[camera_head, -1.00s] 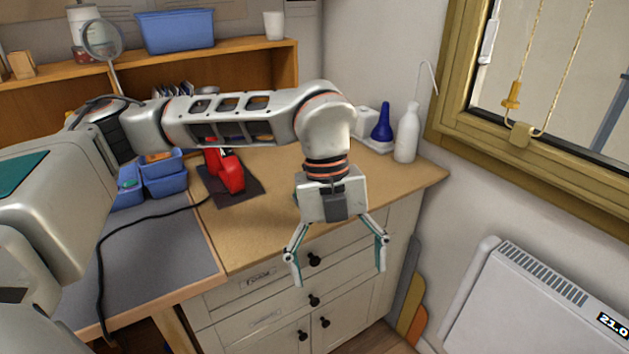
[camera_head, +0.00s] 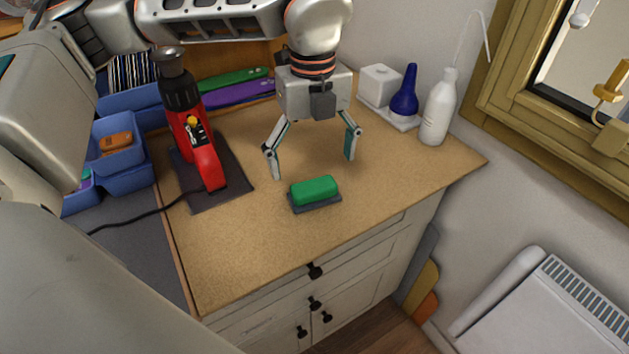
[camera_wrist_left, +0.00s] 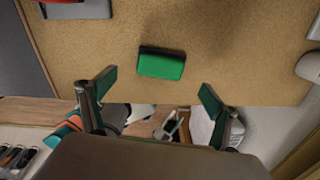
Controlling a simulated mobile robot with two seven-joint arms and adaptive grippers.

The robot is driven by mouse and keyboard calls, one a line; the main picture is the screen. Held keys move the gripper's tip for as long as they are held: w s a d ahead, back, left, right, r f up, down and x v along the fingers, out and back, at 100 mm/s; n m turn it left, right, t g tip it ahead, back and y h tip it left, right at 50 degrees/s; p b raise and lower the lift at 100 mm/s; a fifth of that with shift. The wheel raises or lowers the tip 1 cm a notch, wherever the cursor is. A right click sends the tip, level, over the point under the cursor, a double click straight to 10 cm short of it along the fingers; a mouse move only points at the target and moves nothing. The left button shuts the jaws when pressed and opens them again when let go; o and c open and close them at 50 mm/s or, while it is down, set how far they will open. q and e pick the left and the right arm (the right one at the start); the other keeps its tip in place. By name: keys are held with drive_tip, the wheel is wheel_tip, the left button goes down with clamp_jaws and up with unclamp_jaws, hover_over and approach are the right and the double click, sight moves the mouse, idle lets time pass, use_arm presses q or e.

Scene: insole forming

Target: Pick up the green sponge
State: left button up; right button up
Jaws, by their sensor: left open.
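The green sponge (camera_head: 315,189) lies on a thin dark grey base (camera_head: 317,204) on the wooden worktop, near its front edge. My left gripper (camera_head: 312,167) is open and empty, fingers pointing down, above the worktop and just behind the sponge in the head view. In the left wrist view the sponge (camera_wrist_left: 162,64) lies ahead of the spread fingers (camera_wrist_left: 155,92), roughly centred between them and apart from them. My right gripper is not in view.
A red and black tool (camera_head: 200,140) stands on a dark mat (camera_head: 232,187) to the left, with its cable running left. Blue bins (camera_head: 125,182) are beyond it. A white bottle (camera_head: 437,110) and blue bulb (camera_head: 405,97) stand back right. The worktop around the sponge is clear.

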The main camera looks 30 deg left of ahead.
sight(314, 185)
use_arm(q)
wheel_tip(314, 185, down, 7)
drive_tip(key=shift+f, duration=0.15)
drive_tip(key=c, duration=1.3)
